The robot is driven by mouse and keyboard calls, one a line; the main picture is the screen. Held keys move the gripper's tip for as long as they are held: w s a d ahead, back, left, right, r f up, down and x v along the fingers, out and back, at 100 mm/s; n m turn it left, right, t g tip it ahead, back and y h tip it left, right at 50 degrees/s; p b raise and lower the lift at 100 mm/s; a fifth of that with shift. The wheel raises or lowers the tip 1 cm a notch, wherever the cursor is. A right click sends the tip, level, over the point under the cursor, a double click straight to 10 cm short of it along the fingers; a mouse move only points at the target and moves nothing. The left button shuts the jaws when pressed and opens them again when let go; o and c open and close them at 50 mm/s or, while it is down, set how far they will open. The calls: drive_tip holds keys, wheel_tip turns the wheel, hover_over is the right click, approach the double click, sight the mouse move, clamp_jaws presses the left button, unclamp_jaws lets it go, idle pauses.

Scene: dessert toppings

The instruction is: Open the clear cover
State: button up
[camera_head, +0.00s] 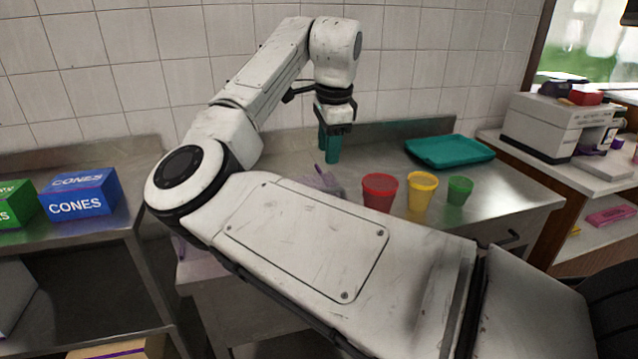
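I cannot make out a clear cover in this view; the arm hides part of the counter. My gripper (329,152) points down above the steel counter (372,157), left of the cups. Its two teal fingers stand apart, one behind the other, and nothing shows between them. A pale purple, crumpled-looking thing (326,181) lies just below the fingers, partly hidden by my arm. I cannot tell what it is or whether the fingers touch it.
Red (380,192), yellow (421,192) and green (459,190) cups stand on the counter right of my gripper. A teal tray (450,151) lies behind them. A cash register (550,127) stands at the right. A tiled wall (420,60) closes the back.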

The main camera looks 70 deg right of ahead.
sight(325, 189)
drive_tip(key=f, duration=0.3)
drive_tip(key=w+d+f, duration=0.1)
drive_tip(key=f, duration=0.6)
drive_tip(key=shift+w+d+f, duration=0.2)
drive_tip(key=shift+d, duration=0.1)
drive_tip(key=shift+c, duration=0.2)
clamp_jaws()
